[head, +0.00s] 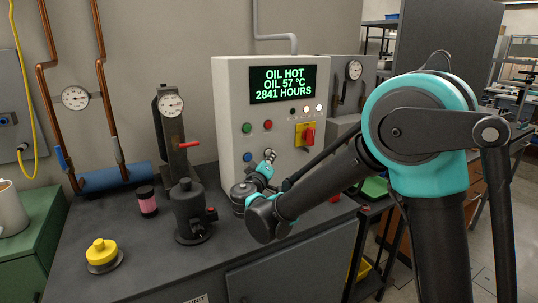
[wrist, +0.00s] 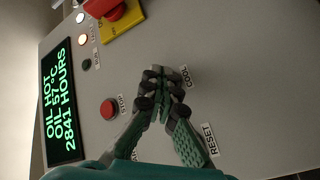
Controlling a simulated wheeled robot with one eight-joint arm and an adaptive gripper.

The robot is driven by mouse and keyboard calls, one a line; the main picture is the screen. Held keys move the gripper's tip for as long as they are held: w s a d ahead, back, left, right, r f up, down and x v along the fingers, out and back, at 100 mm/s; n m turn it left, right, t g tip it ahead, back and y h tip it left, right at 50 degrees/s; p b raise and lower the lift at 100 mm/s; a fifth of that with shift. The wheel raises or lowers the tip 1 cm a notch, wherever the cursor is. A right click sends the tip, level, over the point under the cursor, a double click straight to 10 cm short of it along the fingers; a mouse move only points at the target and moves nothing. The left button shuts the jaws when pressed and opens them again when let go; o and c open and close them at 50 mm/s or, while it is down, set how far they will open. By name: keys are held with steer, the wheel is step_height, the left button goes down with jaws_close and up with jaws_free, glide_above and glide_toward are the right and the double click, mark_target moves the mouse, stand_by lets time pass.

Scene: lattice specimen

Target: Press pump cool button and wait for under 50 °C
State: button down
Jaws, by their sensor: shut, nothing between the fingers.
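The grey control cabinet (head: 228,90) has a display (head: 283,85) reading OIL HOT, OIL 57 °C, 2841 HOURS. It also shows sideways in the wrist view (wrist: 59,98). My gripper (head: 270,154) is at the lower part of the panel face, fingers shut and empty. In the wrist view the shut fingertips (wrist: 160,78) lie right beside the COOL label (wrist: 185,77). They hide the cool button, so I cannot tell whether they touch it or it is pressed. The red stop button (wrist: 109,109) is clear of the fingers. The RESET label (wrist: 209,139) is beside one finger.
Green (head: 247,128), red (head: 268,125) and blue (head: 248,157) buttons are close by. A red rotary switch (head: 308,135) on a yellow plate is to the right. Two of the three lamps are lit. A dark pump housing (head: 190,212) stands on the bench in front.

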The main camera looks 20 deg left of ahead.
steer(key=shift+s+d, duration=0.35)
steer(key=shift+d, duration=0.05)
steer(key=s+d, duration=0.3)
steer(key=shift+s+d, duration=0.15)
steer(key=shift+d, duration=0.25)
stand_by(0.3)
stand_by(0.5)
